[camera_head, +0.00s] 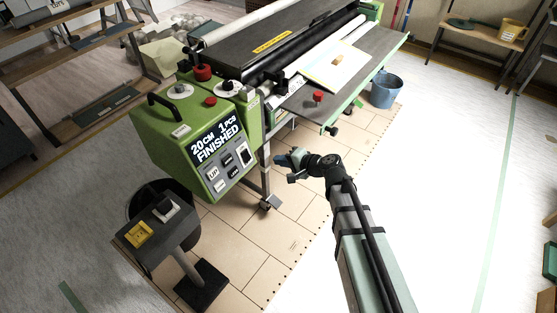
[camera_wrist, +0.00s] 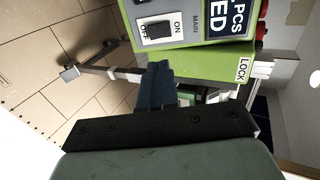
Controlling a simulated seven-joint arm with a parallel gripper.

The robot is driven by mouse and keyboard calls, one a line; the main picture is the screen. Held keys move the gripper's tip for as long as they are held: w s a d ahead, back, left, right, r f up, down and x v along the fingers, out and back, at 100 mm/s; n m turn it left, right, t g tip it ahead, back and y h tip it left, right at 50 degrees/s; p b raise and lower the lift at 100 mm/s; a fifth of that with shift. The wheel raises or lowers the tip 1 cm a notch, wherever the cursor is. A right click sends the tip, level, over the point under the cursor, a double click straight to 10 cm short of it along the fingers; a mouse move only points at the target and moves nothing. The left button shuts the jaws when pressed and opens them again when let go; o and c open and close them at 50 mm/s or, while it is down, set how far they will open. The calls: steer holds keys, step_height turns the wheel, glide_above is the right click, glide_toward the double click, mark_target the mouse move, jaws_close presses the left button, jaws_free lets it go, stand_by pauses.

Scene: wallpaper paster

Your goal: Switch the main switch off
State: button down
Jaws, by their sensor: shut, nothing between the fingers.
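The main switch (camera_head: 243,155) is a dark rocker on a white plate at the right end of the green control box's front panel. In the wrist view the main switch (camera_wrist: 158,30) shows close up, with ON, OFF and MAIN printed around it. Which side of the rocker is pressed in is not clear. My gripper (camera_head: 280,160) is to the right of the panel in the head view. In the wrist view my gripper (camera_wrist: 158,66) has its blue fingers together and empty, just below the switch plate in the picture, apparently without touching it.
The green control box (camera_head: 163,142) has a display reading "20CM 1PCS FINISHED" and several buttons beside the switch. A red knob (camera_head: 318,97) stands on the machine's tray. A blue bucket (camera_head: 386,90) sits behind.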

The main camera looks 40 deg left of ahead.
mark_target(249, 158)
steer(key=shift+f, duration=0.1)
steer(key=shift+d+f, duration=0.1)
steer(key=shift+f, duration=0.45)
steer(key=x, duration=1.4)
